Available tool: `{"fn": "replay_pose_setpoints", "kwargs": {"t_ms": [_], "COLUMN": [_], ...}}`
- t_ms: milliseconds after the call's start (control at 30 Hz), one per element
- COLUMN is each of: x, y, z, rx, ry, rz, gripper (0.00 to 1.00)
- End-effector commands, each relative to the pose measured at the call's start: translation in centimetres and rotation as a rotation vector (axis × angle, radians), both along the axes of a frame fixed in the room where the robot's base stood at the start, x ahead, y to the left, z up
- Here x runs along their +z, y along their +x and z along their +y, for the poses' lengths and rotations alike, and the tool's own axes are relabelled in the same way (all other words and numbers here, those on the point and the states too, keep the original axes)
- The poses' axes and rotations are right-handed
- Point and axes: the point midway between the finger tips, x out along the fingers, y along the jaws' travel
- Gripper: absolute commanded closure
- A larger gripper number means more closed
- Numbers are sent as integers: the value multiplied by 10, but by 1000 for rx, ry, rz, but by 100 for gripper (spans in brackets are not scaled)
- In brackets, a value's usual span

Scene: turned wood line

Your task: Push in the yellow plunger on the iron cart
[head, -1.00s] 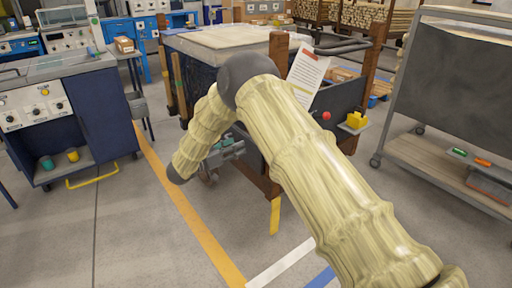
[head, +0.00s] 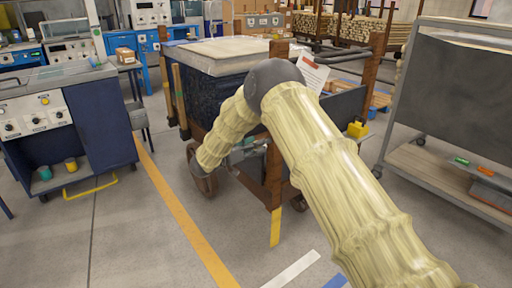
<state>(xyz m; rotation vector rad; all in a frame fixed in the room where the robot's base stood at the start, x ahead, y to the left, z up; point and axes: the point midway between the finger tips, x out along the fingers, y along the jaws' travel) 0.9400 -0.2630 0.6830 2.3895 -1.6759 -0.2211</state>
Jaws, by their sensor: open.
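The iron cart (head: 274,178) stands in the middle, with rust-brown posts, wheels and a dark bin under a pale top. The yellow plunger (head: 357,129) stands out at the cart's right side, beside the dark panel. It is just right of my arm and clear of it. My arm crosses in front of the cart and hides much of its front. My gripper (head: 242,150) shows only as a small grey part behind the forearm, low by the cart's front and well left of the plunger. Its fingers are mostly hidden, and I see nothing held in it.
A grey rolling rack (head: 428,165) with a dark panel stands at the right. A blue workbench (head: 95,130) with a knobbed control panel stands at the left. A white sheet (head: 312,72) hangs on the cart. The floor between bench and cart is clear.

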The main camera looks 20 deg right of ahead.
Motion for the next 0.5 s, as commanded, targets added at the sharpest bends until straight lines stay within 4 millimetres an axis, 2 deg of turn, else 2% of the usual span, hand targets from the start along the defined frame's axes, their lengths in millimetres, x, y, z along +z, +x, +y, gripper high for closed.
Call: {"fn": "replay_pose_setpoints", "kwargs": {"t_ms": [367,500], "x": [0,0], "y": [2,2], "z": [-5,-5], "rx": [1,1], "ry": [0,0], "rz": [0,0], "gripper": [48,69]}}
